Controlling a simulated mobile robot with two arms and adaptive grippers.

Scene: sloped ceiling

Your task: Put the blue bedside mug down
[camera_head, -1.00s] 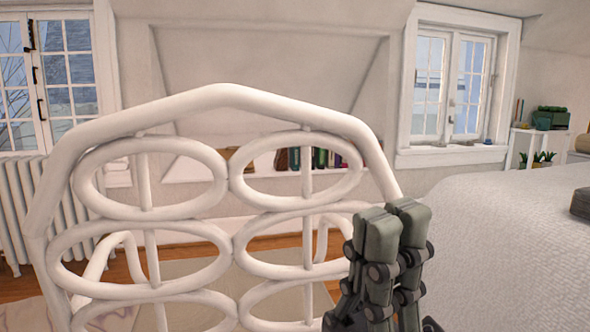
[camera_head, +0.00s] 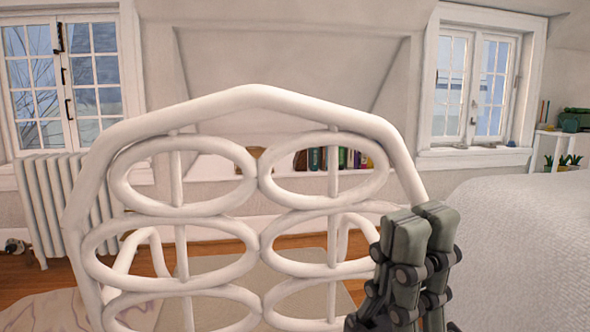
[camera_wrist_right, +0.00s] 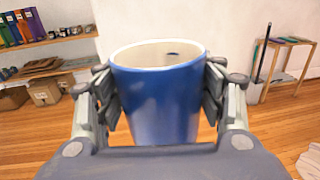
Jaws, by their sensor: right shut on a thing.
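The blue mug (camera_wrist_right: 160,104) shows in the right wrist view, upright, with a pale rim and pale inside. My right gripper (camera_wrist_right: 160,90) is shut on it, one finger against each side. The mug's base is partly hidden behind the gripper body, and no handle shows. The mug and right gripper are not in the head view. My left gripper (camera_head: 421,222) is at the lower right of the head view, fingers up and together, with nothing between them. It appears in front of the right side of a white chair back.
A white tubular chair back (camera_head: 258,97) fills the middle of the head view. A white-covered bed (camera_head: 525,235) is at right and a radiator (camera_head: 65,200) at left. In the right wrist view, shelves (camera_wrist_right: 50,42) stand at left, a small wooden table (camera_wrist_right: 286,42) at right, with open floor between.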

